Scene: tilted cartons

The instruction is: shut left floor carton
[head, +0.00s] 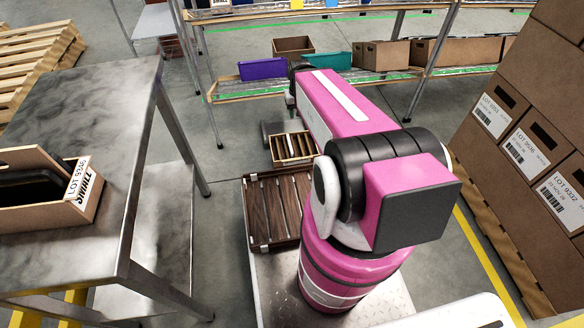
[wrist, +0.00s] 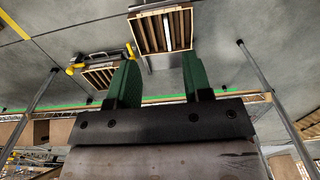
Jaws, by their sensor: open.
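My gripper (wrist: 157,76) shows in the wrist view as two green fingers held wide apart, with nothing between them. Two slatted wooden boxes appear beyond the fingers there: one (wrist: 178,30) at the top middle, and another (wrist: 92,79) to its left, partly covered by the left finger. In the head view, a light slatted box (head: 279,156) lies on the floor beside my pink arm, and a darker brown slatted box (head: 262,212) lies nearer. My arm covers part of both. I cannot tell which is the left floor carton. No flap or lid is clear.
Stacked labelled cartons (head: 520,150) stand on a pallet at right. A rear rack (head: 330,88) holds bins and cartons. Bare floor lies between the table and the boxes.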

